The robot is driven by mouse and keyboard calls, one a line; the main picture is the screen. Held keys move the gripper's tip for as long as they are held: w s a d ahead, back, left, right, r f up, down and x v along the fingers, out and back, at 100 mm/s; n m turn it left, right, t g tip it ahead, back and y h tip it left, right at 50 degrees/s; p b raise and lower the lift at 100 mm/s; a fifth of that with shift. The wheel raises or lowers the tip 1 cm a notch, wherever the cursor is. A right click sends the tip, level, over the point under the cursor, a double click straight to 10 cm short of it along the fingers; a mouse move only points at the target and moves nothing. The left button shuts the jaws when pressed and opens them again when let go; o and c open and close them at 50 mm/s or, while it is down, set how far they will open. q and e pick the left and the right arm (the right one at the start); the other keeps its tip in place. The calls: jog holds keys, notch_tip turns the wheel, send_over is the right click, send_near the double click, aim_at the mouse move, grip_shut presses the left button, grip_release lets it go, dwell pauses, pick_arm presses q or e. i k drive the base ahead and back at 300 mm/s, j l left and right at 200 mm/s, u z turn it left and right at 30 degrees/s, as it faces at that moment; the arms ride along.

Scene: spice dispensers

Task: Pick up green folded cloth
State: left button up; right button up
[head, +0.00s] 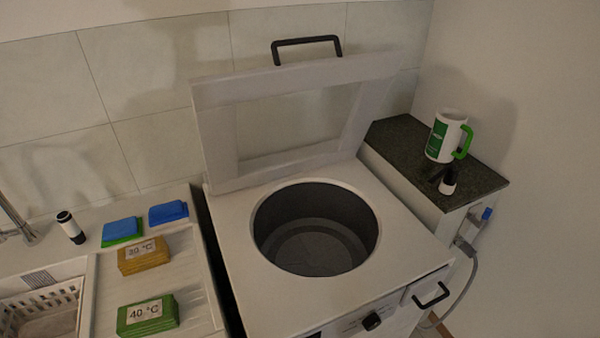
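A green folded stack (148,318) with a white "40 °C" label lies on the white ribbed drainboard at the lower left. Another green piece (122,239) lies further back on the counter, mostly covered by a blue folded piece (123,229) on top of it. I cannot tell for sure which green thing is the cloth. Neither of my grippers is in the head view.
An ochre stack (144,258) labelled "30 °C" and a blue folded piece (168,212) lie nearby. A white basket (45,310) sits in the sink at left. The top-loading washer (410,245) has its lid (215,130) raised. A green-handled mug (445,137) stands at right.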

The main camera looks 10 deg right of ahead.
aim_at(159, 314)
jog(key=u, duration=1.1)
